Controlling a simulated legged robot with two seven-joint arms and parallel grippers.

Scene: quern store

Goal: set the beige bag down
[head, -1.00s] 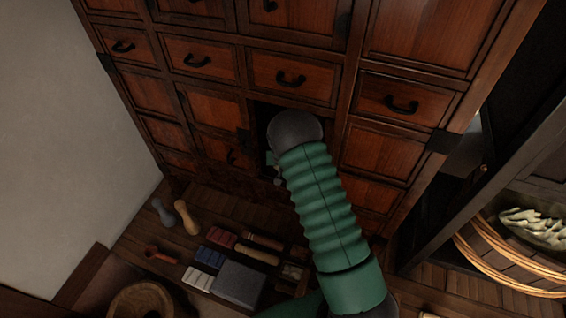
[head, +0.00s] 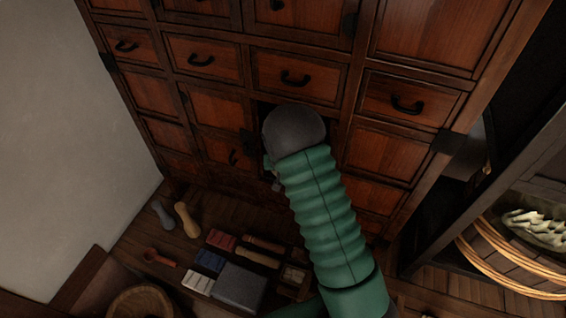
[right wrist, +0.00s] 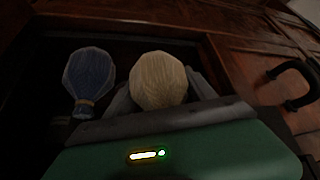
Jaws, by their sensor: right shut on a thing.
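The beige bag (right wrist: 158,78) is between the fingers of my right gripper (right wrist: 160,92) in the right wrist view, and the gripper is shut on it. A blue bag (right wrist: 90,72) with a tied neck is to its left, apart from it, in the same dark compartment (right wrist: 50,50). Whether the beige bag touches the compartment floor cannot be told. In the head view my right arm reaches into the open compartment (head: 262,112) of the wooden chest, and its hand and the bags are hidden. My left gripper is not in view.
Closed drawers with black handles (head: 295,80) surround the opening. Low at left are a grey box (head: 240,286), several small blocks and a red scoop (head: 158,258). A wooden tub (head: 510,250) stands on the right shelf. A wall (head: 60,130) is at left.

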